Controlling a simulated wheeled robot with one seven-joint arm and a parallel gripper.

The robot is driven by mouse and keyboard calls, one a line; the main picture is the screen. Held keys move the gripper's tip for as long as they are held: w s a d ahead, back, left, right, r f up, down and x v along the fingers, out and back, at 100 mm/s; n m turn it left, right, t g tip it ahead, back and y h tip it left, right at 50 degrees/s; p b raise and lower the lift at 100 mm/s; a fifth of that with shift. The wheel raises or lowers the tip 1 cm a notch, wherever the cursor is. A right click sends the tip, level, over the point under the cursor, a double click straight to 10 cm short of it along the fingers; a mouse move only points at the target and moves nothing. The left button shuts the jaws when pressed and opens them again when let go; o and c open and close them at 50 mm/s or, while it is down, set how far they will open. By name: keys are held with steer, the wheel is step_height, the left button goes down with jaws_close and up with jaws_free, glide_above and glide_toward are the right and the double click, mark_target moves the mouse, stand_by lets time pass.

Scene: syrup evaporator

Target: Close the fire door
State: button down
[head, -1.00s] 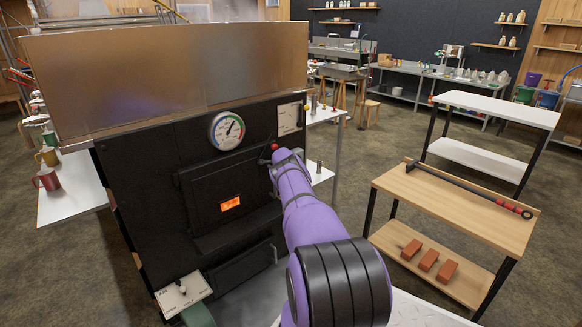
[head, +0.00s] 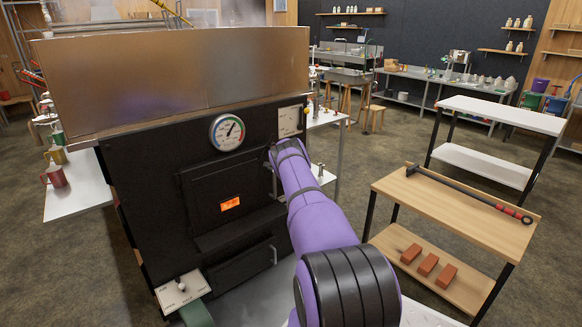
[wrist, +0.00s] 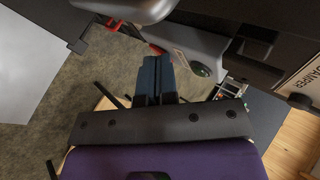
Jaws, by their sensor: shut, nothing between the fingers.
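The fire door (head: 215,185) is a dark panel with a small orange label on the black front of the evaporator. In the head view it looks flush with the front or nearly so; I cannot tell whether a small gap remains. My purple arm reaches to the door's upper right edge and covers part of it. My gripper's fingers are hidden there in the head view. In the wrist view my gripper (wrist: 155,66) is shut and empty, with dark blue fingers close to the black front. I cannot tell whether they touch the door.
A round gauge (head: 227,132) sits above the door. A white switch plate (head: 183,292) is at the lower left. A wooden cart (head: 440,205) with a long dark rod and several bricks stands to the right. A white shelf (head: 500,112) stands behind it. Open floor lies between.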

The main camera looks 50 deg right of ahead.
steer(key=s+a+r, duration=0.1)
steer(key=s+r, duration=0.4)
steer(key=shift+s+a, duration=0.15)
steer(key=shift+a, duration=0.1)
stand_by(0.6)
steer(key=shift+r, duration=0.15)
